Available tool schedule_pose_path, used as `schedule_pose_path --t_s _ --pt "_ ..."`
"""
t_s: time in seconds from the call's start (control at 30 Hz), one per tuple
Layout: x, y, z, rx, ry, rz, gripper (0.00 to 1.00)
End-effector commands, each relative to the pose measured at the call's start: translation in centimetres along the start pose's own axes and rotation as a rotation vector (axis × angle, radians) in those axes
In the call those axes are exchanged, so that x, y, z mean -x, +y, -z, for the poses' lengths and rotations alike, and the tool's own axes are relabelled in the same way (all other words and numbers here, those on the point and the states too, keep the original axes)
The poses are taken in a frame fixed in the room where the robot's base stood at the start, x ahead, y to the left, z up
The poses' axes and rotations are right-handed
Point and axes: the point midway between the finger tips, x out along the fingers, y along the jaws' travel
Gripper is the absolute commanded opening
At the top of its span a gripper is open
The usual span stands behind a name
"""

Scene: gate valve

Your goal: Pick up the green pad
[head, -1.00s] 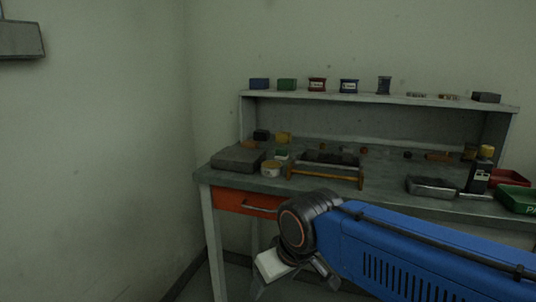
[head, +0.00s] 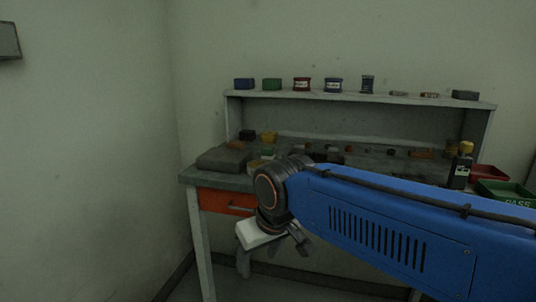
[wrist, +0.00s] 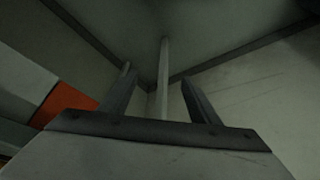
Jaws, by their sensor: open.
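A small green piece (head: 267,152) lies on the bench near its left part, just behind my arm's joint. A green block (head: 272,84) stands on the upper shelf beside a blue one. I cannot tell for certain which is the green pad. My gripper (head: 272,254) is in front of the bench, below its top, near the orange drawer. It is open and empty, pointing downward. In the wrist view, the two fingers (wrist: 157,88) are apart with nothing between them, and no green pad shows there.
The bench (head: 195,174) has an orange drawer (head: 226,201) at its front left; the drawer also shows in the wrist view (wrist: 68,98). A grey block (head: 223,159) lies at the bench's left end. Red (head: 488,172) and green trays (head: 505,190) stand at the right. Floor below is clear.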

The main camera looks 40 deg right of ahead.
Motion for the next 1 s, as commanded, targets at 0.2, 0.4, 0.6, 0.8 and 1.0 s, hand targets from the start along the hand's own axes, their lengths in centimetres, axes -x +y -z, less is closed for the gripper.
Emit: schedule_pose_path --t_s 0.2,0.4,0.6,0.8,1.0 --pt "5.0 2.5 9.3 -0.154 -0.013 -0.066 0.56" --pt "8.8 5.5 17.1 -0.302 -0.02 -0.128 0.56" --pt "12.0 9.0 24.4 -0.456 -0.022 -0.194 0.56" --pt "14.5 13.1 30.9 -0.614 -0.019 -0.261 0.56" --pt "16.0 16.0 34.8 -0.727 -0.013 -0.308 0.56"
